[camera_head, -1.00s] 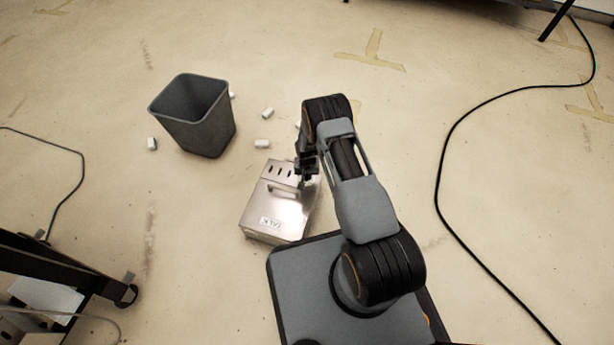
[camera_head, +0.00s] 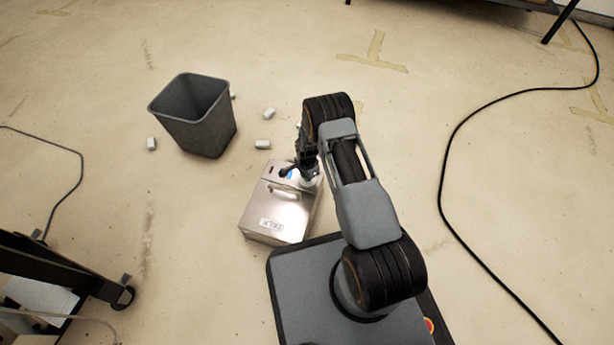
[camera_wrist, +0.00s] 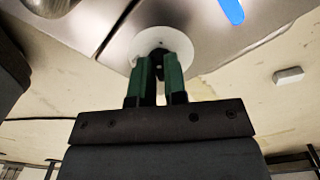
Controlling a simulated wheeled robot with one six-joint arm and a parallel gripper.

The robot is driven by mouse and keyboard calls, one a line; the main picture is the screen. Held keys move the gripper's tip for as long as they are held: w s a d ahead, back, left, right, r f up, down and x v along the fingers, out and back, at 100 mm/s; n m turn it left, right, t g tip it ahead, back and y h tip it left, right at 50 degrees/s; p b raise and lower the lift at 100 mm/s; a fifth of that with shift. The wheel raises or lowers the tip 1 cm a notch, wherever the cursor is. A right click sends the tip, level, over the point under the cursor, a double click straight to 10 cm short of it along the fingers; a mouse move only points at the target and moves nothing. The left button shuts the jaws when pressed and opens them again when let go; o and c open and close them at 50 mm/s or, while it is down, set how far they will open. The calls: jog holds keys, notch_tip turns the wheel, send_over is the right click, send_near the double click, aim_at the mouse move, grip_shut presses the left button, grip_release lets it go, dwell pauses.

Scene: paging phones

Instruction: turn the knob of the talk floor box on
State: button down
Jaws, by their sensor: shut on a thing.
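The talk floor box (camera_head: 262,208) is a silver metal box on the floor, with a TALK label (camera_head: 271,223) on its near part and a handle (camera_head: 284,191) on top. Its knob (camera_wrist: 159,58) is small and dark, on a round white plate (camera_wrist: 186,42) in the wrist view, mostly hidden by the fingers. My gripper (camera_wrist: 160,78) has its green fingers shut on the knob. In the head view my gripper (camera_head: 308,174) is at the box's far right corner. A blue lit strip (camera_wrist: 232,10) shows on the box, also in the head view (camera_head: 289,173).
A grey bin (camera_head: 197,120) stands behind and left of the box, with several small white pieces (camera_head: 263,144) around it. A black cable (camera_head: 449,150) runs along the floor at right. A dark wheeled stand (camera_head: 60,270) is at the lower left.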

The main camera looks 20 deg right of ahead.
jog(key=shift+m, duration=0.9)
jog(key=c, duration=1.2)
grip_release()
jog(key=shift+o, duration=0.2)
jog(key=shift+r, duration=0.1)
notch_tip(320, 180, up, 14)
jog(key=p, duration=0.5)
jog(key=shift+f+p, duration=0.2)
jog(key=shift+p, duration=0.2)
